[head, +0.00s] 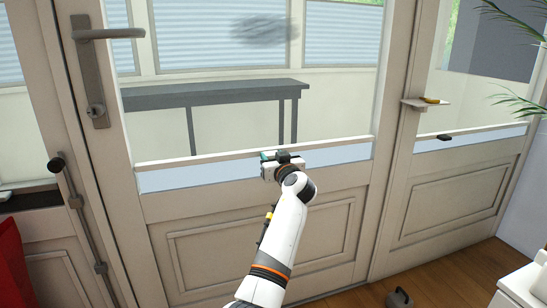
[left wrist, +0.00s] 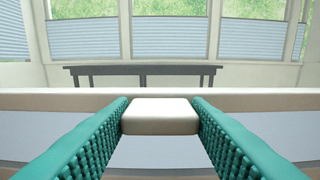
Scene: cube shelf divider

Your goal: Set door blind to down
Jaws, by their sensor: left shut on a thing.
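The door blind (head: 215,175) is a pale blue strip under a beige top rail, low across the glass of the middle door. Clear glass shows above it. My left gripper (head: 268,158) is at the blind's top rail, right of its middle. In the left wrist view its two teal ribbed fingers are closed on a small off-white handle (left wrist: 160,116), which sits just in front of the beige rail (left wrist: 60,98). In the head view my own gripper hides the handle. My right gripper is in neither view.
A metal door handle (head: 108,34) sits at the door's upper left. A grey table (head: 215,92) stands behind the glass. A dark object (head: 398,298) lies on the floor.

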